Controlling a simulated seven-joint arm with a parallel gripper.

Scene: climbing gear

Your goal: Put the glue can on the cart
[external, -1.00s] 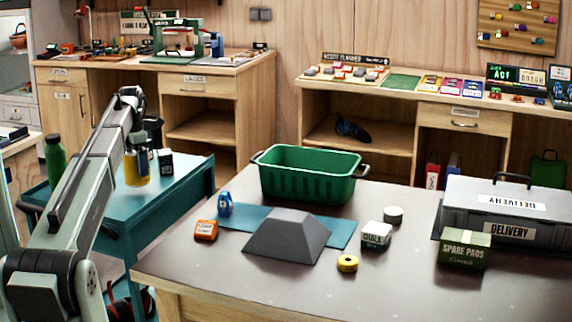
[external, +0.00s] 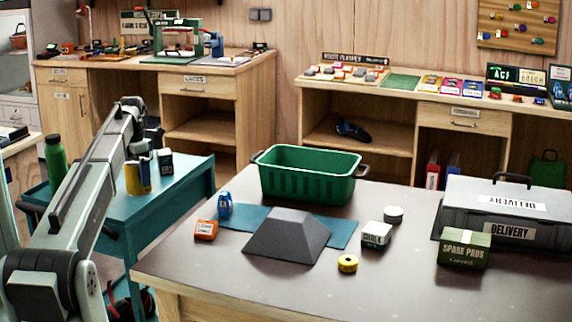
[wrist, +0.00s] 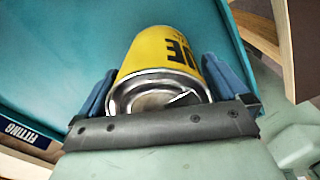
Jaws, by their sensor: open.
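The yellow glue can (external: 132,180) appears to stand upright on the teal cart (external: 185,190) at the left of the external view. In the wrist view the can (wrist: 158,58) shows its yellow side with black letters and its silver rimmed end. My gripper (external: 140,168) is over the can. In the wrist view its blue fingers (wrist: 215,75) stand open on either side of the can, very close to it. The teal cart surface (wrist: 60,60) fills the background there. The fingertips are partly hidden by the can.
A dark jar with a white label (external: 165,161) stands on the cart right of the can. A green bottle (external: 55,160) stands at the cart's left. The workbench (external: 210,275) in front holds a green crate (external: 308,180), a grey wedge block (external: 285,238) and small items.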

